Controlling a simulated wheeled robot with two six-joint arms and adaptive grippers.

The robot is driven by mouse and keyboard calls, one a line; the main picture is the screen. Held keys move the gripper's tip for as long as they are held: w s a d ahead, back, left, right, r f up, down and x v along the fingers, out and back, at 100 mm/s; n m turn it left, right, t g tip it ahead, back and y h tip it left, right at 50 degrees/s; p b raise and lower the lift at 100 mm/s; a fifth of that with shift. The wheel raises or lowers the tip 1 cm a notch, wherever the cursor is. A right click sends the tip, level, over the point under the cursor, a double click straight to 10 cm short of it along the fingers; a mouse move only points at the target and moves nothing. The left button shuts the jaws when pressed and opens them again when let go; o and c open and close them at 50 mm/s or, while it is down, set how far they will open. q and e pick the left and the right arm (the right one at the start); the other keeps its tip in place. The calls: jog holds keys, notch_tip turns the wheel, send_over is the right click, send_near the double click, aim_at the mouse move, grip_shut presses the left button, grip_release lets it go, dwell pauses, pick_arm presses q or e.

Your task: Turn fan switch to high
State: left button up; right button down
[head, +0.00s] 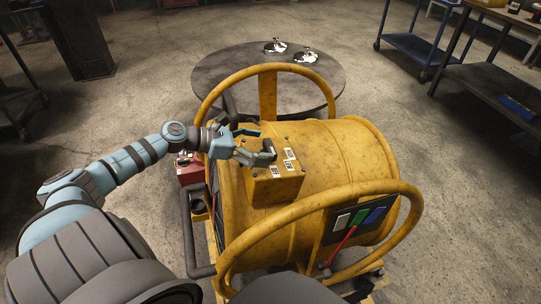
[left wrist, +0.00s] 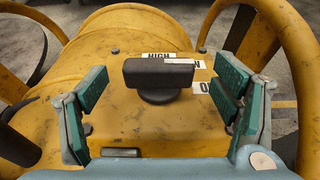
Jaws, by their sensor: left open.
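The yellow drum-shaped fan (head: 345,150) has a control box (head: 275,187) on its top. The fan switch (left wrist: 158,75) is a black knob with a bar handle, lying crosswise in the left wrist view; a white mark is on its right end. A HIGH label (left wrist: 160,57) sits just behind the handle. Other labels at its right are partly hidden. My left gripper (head: 264,146) is open over the box. In the left wrist view its green-padded fingers (left wrist: 165,100) stand on either side of the knob, apart from it. My right gripper is not in view.
Yellow tubular hoops (head: 400,190) rise around the fan's ends, close to my left arm. A round dark table (head: 215,72) with two shiny objects (head: 306,56) stands behind. A red box (head: 190,172) is left of the fan. Workbenches stand at the right.

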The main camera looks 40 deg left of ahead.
aim_at(268, 146)
pick_arm(q)
jog(key=shift+x, duration=1.7)
jog(key=shift+r, duration=0.15)
